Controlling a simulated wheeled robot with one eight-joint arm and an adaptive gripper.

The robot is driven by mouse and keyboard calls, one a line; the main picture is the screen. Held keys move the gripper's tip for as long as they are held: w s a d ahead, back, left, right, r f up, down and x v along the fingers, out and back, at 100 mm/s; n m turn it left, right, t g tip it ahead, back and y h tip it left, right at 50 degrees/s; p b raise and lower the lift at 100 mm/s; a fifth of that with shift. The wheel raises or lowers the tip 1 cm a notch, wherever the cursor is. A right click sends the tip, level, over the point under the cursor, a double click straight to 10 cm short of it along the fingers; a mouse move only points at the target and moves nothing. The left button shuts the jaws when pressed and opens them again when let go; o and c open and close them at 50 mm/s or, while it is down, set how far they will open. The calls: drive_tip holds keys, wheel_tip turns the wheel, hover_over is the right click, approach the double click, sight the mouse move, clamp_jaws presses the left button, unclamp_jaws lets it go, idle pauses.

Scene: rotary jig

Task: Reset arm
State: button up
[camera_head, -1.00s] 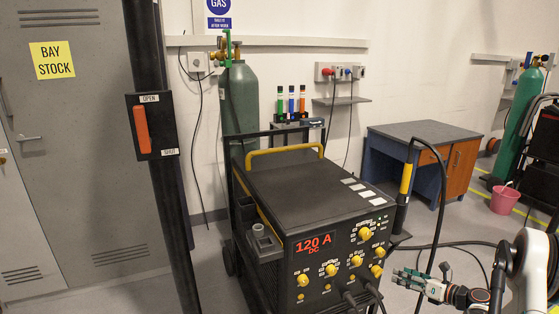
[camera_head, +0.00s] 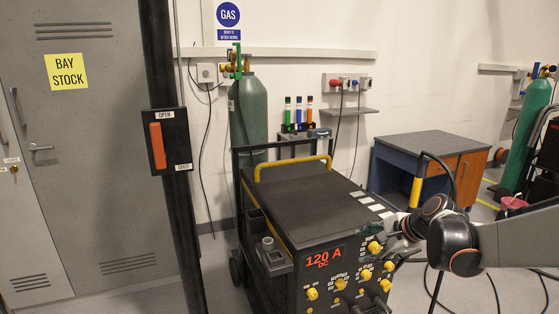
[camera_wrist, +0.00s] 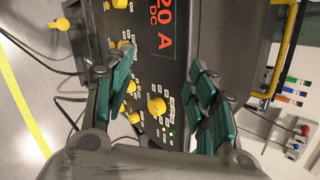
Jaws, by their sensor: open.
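My arm comes in from the right edge of the head view. My gripper (camera_head: 388,252) is in front of the right part of the welding machine's control panel; its fingers are small and partly hidden there. In the wrist view my gripper (camera_wrist: 163,80) is open, with its two green-padded fingers well apart and nothing between them. Past the fingers is the panel of the welding machine (camera_head: 300,192), with yellow knobs and a red 120 A DC display (camera_wrist: 164,28). I cannot tell whether the fingertips touch the panel.
A dark post with an orange lever (camera_head: 157,146) stands left of the machine. A green gas cylinder (camera_head: 248,112) is behind it. A workbench (camera_head: 425,146) stands at the back right. Cables run over the floor at lower right. A grey cabinet (camera_head: 85,190) fills the left.

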drive_tip(key=s+a+r+n+h, duration=0.1)
drive_tip(key=s+a+r+n, duration=0.1)
drive_tip(key=s+a+n, duration=0.3)
drive_tip(key=s+r+n+h, duration=0.1)
drive_tip(key=s+r+n, duration=0.15)
drive_tip(key=s, duration=0.35)
drive_tip(key=s+a+r+n+h, duration=0.1)
drive_tip(key=s+a+r+n, duration=0.25)
drive_tip(key=s, duration=0.25)
drive_tip(key=s+d+f+n+b, duration=0.1)
drive_tip(key=s+d+f+n, duration=0.1)
drive_tip(key=s, duration=0.4)
drive_tip(key=s+d+f+n+h+b, duration=0.1)
drive_tip(key=s+d+f+n, duration=0.1)
drive_tip(key=s, duration=0.4)
drive_tip(key=shift+f+n+h, duration=0.3)
drive_tip(key=shift+f+n, duration=0.4)
drive_tip(key=shift+f, duration=0.45)
drive_tip(key=shift+d, duration=0.1)
